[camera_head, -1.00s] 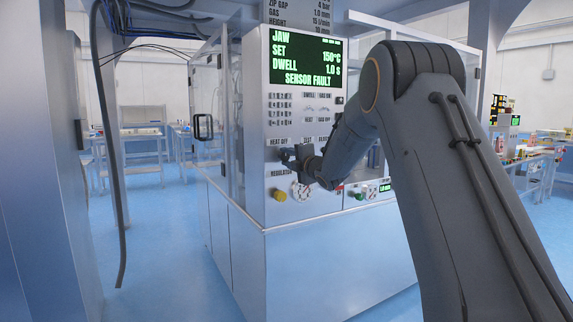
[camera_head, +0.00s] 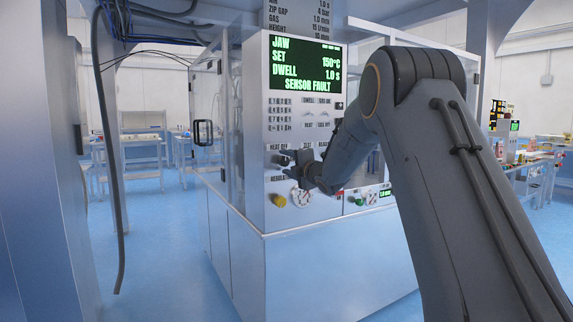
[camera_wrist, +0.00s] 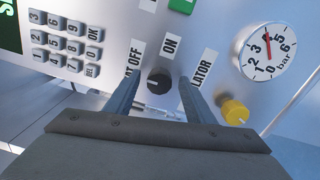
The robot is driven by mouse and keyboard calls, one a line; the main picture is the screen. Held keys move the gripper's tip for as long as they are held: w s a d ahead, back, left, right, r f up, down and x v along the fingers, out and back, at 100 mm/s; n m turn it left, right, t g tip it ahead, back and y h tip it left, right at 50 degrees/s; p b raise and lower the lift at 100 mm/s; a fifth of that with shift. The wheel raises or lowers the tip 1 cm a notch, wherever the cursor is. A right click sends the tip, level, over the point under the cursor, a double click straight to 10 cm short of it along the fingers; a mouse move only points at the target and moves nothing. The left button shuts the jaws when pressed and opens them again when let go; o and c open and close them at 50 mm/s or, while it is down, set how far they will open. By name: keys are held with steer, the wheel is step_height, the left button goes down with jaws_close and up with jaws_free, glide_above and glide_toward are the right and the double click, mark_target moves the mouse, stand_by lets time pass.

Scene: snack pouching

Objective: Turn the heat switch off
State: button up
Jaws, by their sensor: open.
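The heat switch is a dark round knob (camera_wrist: 159,80) on the pale panel, with a label ending in "OFF" on its left and "ON" above it in the wrist view. My gripper (camera_wrist: 159,84) is open, with one finger on each side of the knob. Gaps show between the fingers and the knob. In the head view my gripper (camera_head: 284,160) is at the panel just below the "HEAT OFF" label (camera_head: 278,148). It hides the knob there.
A yellow knob (camera_wrist: 234,111) and a pressure gauge (camera_wrist: 267,52) are right of the fingers. A keypad (camera_wrist: 65,42) is at the left. The machine's screen (camera_head: 305,62) reads "SENSOR FAULT". A dark cable (camera_head: 110,170) hangs at the left.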

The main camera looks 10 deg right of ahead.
steer(key=v, duration=0.8)
steer(key=shift+a, duration=0.1)
steer(key=s+a+f+m+g+h, duration=0.3)
steer(key=s+f+m, duration=0.35)
steer(key=s, duration=0.65)
steer(key=s+a+f+m+g+h, duration=0.1)
steer(key=s+a+f+m+g, duration=0.1)
steer(key=s+f+m+g, duration=0.75)
steer(key=s+a+f+m+g+h, duration=0.1)
steer(key=s+a+f+m, duration=0.2)
steer(key=s, duration=1.2)
steer(key=s+a+f+m+g, duration=0.1)
steer(key=s+f+g, duration=0.1)
steer(key=s, duration=0.6)
steer(key=s+a+f+m+g, duration=0.1)
steer(key=s+m+g, duration=0.1)
steer(key=s, duration=0.6)
steer(key=d+r+m+p, duration=0.1)
steer(key=d+r+p, duration=0.5)
steer(key=p, duration=0.7)
steer(key=shift+d+r+m+h+p, duration=0.25)
steer(key=shift+d+m+h+p, duration=0.05)
steer(key=shift+d, duration=0.1)
